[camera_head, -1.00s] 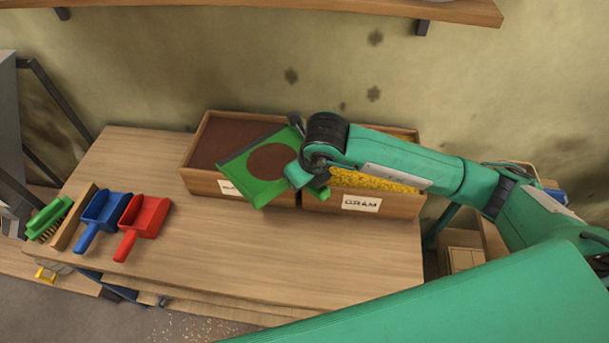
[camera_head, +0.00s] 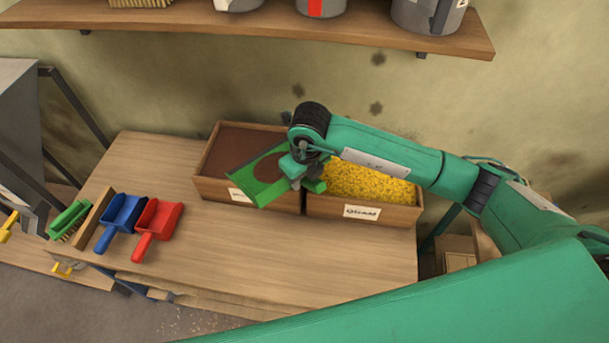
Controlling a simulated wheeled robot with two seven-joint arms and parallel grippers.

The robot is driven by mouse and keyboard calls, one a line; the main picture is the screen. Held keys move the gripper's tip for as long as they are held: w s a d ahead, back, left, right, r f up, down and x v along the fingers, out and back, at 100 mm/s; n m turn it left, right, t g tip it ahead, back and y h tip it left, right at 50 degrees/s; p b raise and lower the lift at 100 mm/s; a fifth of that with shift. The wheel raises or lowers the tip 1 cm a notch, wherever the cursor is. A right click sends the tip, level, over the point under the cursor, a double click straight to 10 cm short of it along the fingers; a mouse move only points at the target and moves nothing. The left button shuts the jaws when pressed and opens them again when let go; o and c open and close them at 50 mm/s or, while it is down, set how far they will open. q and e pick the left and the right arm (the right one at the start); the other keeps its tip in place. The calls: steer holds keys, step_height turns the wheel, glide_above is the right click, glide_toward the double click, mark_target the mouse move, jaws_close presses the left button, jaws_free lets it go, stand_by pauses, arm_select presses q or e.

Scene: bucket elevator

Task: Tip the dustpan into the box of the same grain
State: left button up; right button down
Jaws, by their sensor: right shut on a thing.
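My right gripper (camera_head: 305,168) is shut on the green dustpan (camera_head: 243,180), over the two wooden boxes. The dustpan carries a round brown patch of grain (camera_head: 271,167). It hangs mostly over the front of the left box, its open edge toward the left; its exact tilt is hard to tell. The left box (camera_head: 211,190) holds brown grain (camera_head: 238,140); its label is mostly hidden by the dustpan. The right box (camera_head: 395,214) holds yellow grain (camera_head: 375,188) and has a label that seems to read GRAM. My left gripper is not in view.
A blue dustpan (camera_head: 122,215), a red dustpan (camera_head: 158,220) and a green brush (camera_head: 70,217) lie at the left of the wooden table (camera_head: 270,250). The table front is clear. A wall shelf (camera_head: 250,29) with containers is above.

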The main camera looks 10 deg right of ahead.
steer(key=shift+w+a+r+g+h+p, duration=0.25)
steer(key=shift+w+r+g+p, duration=0.25)
steer(key=shift+r, duration=0.3)
steer(key=shift+w+a+r+g+h+p, duration=0.15)
steer(key=shift+w+a+r+g+p, duration=0.15)
steer(key=shift+w+r, duration=0.35)
steer(key=shift+w+a+r+g+h+p, duration=0.25)
steer(key=shift+w+r+g, duration=0.2)
steer(key=shift+r, duration=0.45)
steer(key=shift+w+a+r+g, duration=0.25)
steer(key=shift+w+r+g, duration=0.1)
steer(key=shift+w+r, duration=0.15)
